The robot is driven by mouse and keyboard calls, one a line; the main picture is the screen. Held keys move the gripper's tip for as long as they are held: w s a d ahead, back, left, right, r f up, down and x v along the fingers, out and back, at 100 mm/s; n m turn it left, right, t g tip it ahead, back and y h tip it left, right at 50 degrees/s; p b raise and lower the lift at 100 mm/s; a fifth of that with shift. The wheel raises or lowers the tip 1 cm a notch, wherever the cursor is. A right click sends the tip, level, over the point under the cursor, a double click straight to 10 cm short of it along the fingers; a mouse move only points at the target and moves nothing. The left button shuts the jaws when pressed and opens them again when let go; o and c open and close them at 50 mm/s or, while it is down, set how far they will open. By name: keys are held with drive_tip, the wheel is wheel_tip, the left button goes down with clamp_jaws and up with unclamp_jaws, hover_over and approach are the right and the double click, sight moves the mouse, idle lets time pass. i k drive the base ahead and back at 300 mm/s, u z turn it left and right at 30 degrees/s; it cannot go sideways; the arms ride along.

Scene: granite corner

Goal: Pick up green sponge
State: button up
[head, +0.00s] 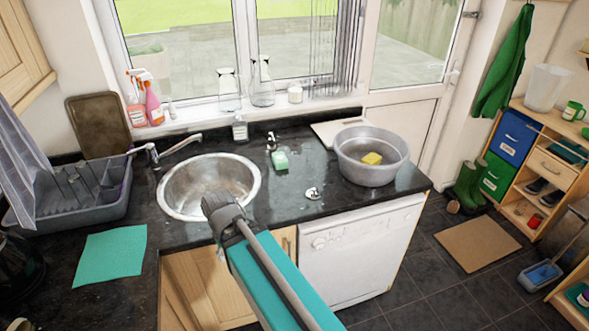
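A green sponge (281,158) with a paler whitish front lies on the dark granite counter, right of the round sink and left of the grey basin. Nothing touches it from above. My gripper (213,203) shows at the end of my arm, over the front rim of the sink, to the left of the sponge and nearer to me. It is apart from the sponge. Its fingers are too small and dark to tell whether they are open or shut.
A small dark-topped bottle (272,142) stands just behind the green sponge. A metal sink (208,160), dish rack (70,208) and teal cloth (110,255) lie left.

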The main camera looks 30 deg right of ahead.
sight(280, 160)
drive_tip(key=u, duration=0.05)
drive_tip(key=k, duration=1.65)
drive_tip(key=z, duration=0.6)
drive_tip(key=i, duration=1.7)
drive_tip(key=u, duration=0.05)
